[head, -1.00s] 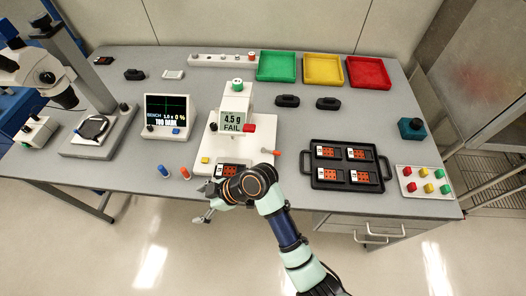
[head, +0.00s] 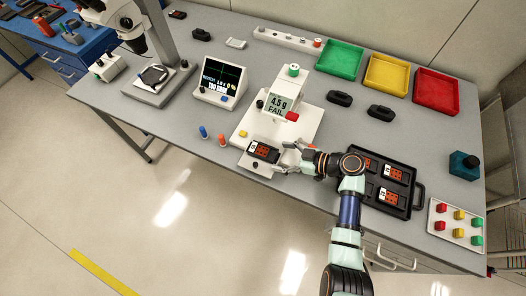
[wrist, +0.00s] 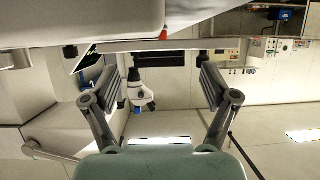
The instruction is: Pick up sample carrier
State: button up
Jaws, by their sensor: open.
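A black sample carrier with an orange-red patterned face and a white label (head: 264,151) lies at the front of the white tester's base (head: 296,122). A dark flat piece (wrist: 87,59) near the left finger may be the carrier, but I cannot be sure.
A black tray (head: 410,211) with more carriers stands to the right, partly behind my arm. A button panel (head: 457,222) is at far right. Blue (head: 203,132) and orange (head: 223,140) pegs stand left of the tester. Green, yellow and red bins (head: 437,91) line the back.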

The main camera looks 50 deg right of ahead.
jog(key=shift+x, duration=0.95)
jog(key=c, duration=1.3)
jog(key=shift+o, duration=0.2)
notch_tip(320, 180, up, 10)
jog(key=p, duration=0.2)
